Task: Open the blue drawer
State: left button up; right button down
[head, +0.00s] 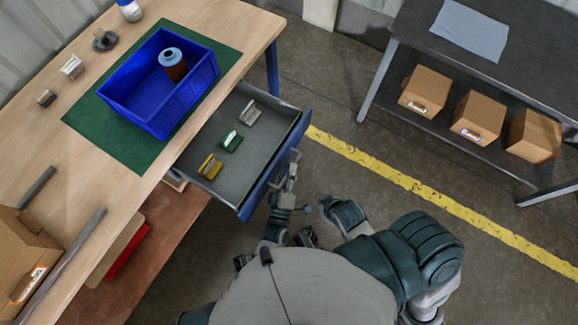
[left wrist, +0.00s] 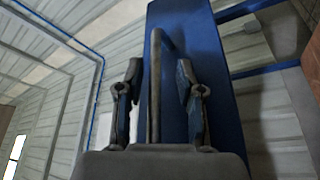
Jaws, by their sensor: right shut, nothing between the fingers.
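The blue drawer (head: 232,172) stands pulled out from under the wooden workbench, its grey inside showing. Its blue front also fills the middle of the left wrist view (left wrist: 190,30). My left gripper (head: 291,168) is at the drawer front. In the left wrist view its two fingers (left wrist: 162,100) stand apart, one on each side of the metal handle bar (left wrist: 155,85), with gaps visible beside the bar. My right gripper (head: 322,206) is shut and empty, lower and to the right, apart from the drawer; its fingertips are small in view.
The drawer holds yellow (head: 209,167), green (head: 231,141) and grey (head: 250,113) pieces. A dark shelf table (head: 470,65) with cardboard boxes stands right. Floor between is clear.

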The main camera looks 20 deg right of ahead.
pick_arm(q)
jog(key=v, duration=1.2)
